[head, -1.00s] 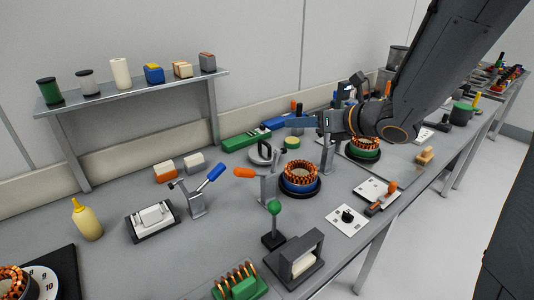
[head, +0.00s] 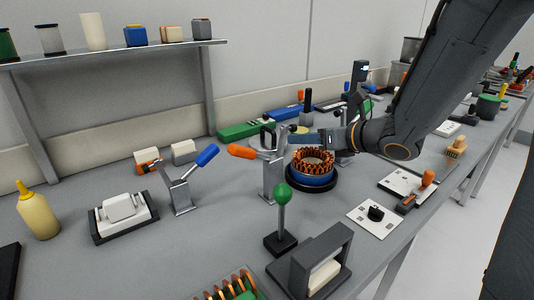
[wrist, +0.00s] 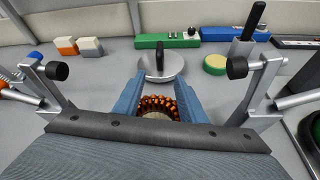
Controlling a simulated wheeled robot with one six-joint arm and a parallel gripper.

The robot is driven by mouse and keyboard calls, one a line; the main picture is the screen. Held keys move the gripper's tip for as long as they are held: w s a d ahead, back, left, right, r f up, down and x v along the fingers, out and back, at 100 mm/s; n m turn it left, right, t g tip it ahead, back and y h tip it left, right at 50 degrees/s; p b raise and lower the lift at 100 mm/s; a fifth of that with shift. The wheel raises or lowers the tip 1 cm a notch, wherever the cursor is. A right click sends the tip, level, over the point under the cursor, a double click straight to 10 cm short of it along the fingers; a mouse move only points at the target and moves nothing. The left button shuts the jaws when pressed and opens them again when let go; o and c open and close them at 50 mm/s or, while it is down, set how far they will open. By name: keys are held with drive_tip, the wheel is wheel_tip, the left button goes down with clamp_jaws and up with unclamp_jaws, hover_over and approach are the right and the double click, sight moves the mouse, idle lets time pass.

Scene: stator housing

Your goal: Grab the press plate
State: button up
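The press plate, a round grey metal disc with an upright dark-topped handle, lies on the bench ahead of my gripper in the wrist view (wrist: 160,66). In the head view the plate (head: 267,137) is partly hidden behind the orange-handled clamp. My gripper (wrist: 160,84) is open, its two blue fingers spread and pointing toward the plate. Nothing is held between them. In the head view my gripper (head: 302,138) is above and behind the copper-wound stator in its blue ring (head: 312,175). The stator's copper coils also show below the fingers in the wrist view (wrist: 158,104).
Clamps with black tips stand left (wrist: 52,72) and right (wrist: 240,70) of my fingers. A green box (wrist: 166,41), a blue box (wrist: 225,34) and a yellow-topped disc (wrist: 216,64) lie behind. The orange-handled clamp (head: 272,178) and green-knobbed post (head: 282,215) stand nearer in the head view.

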sight(268, 129)
drive_tip(key=shift+w+f+b, duration=0.25)
drive_tip(key=shift+f+b, duration=0.2)
drive_tip(key=shift+f, duration=0.3)
drive_tip(key=shift+w, duration=0.15)
drive_tip(key=w+a, duration=0.2)
drive_tip(key=w+a+p, duration=0.1)
drive_tip(key=w+a, duration=0.1)
drive_tip(key=w, duration=0.1)
drive_tip(key=w+a, duration=0.2)
drive_tip(key=shift+w+a, duration=0.1)
drive_tip(key=shift+w, duration=0.25)
drive_tip(key=x, duration=0.3)
drive_tip(key=p+x, duration=0.1)
drive_tip(key=shift+w+a+r, duration=0.15)
drive_tip(key=shift+w+a, duration=0.15)
drive_tip(key=shift+w, duration=0.1)
drive_tip(key=shift+c, duration=0.3)
clamp_jaws()
